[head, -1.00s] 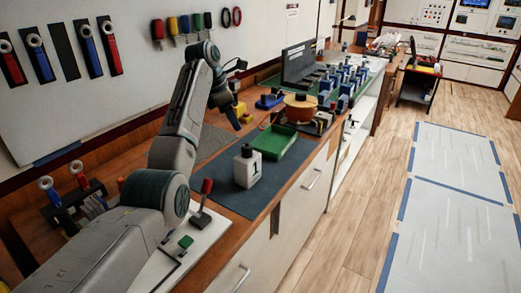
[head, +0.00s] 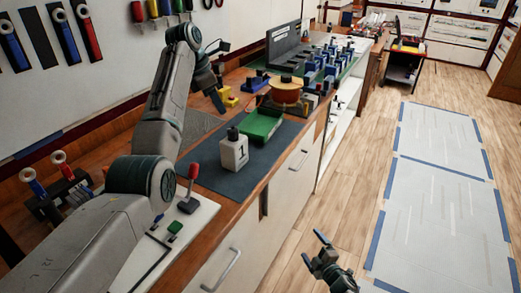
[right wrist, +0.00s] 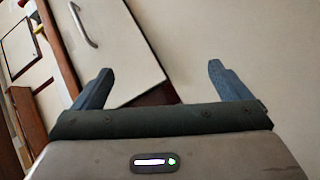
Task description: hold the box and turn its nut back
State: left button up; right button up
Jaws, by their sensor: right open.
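A white box (head: 233,153) marked "1" stands upright on the dark mat on the bench. A dark nut (head: 233,133) sits on its top. My left gripper (head: 218,100) hangs over the bench beyond the box, apart from it; its fingers are too small and edge-on to judge. My right gripper (head: 313,250) is open and empty, out over the floor in front of the cabinets, well away from the box. In the right wrist view its two fingers (right wrist: 160,88) stand wide apart with cabinet fronts beyond.
A green tray (head: 262,125) lies just behind the box on the mat (head: 215,178). An orange-brown spool (head: 286,92) and several blue blocks (head: 326,66) stand farther back. A panel with a red-handled lever (head: 194,172) is nearer. The floor right of the cabinets is clear.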

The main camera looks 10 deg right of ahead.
jog(key=w+a+r+n+t+y, duration=0.1)
jog(key=w+a+r+n+y, duration=0.2)
jog(key=r, duration=0.4)
jog(key=w+a+r+n+y, duration=0.1)
jog(key=w+r+n+y, duration=0.1)
jog(key=w+r+n, duration=0.4)
jog(key=n+g+y, duration=0.5)
jog(key=n+y, duration=0.1)
jog(key=n, duration=0.6)
send_near(234, 143)
jog(key=d+f, duration=0.4)
jog(key=d, duration=0.2)
jog(key=w+a+r+n+g+h, duration=0.2)
jog(key=a+r+n+g+h, duration=0.15)
jog(key=a+r+n, duration=0.45)
jog(key=shift+n+h, duration=0.55)
jog(key=shift+n, duration=0.05)
jog(key=x, duration=0.6)
jog(key=w+d+f+x, duration=0.1)
jog(key=x, duration=0.3)
jog(key=shift+d, duration=0.15)
jog(key=shift+t, duration=0.25)
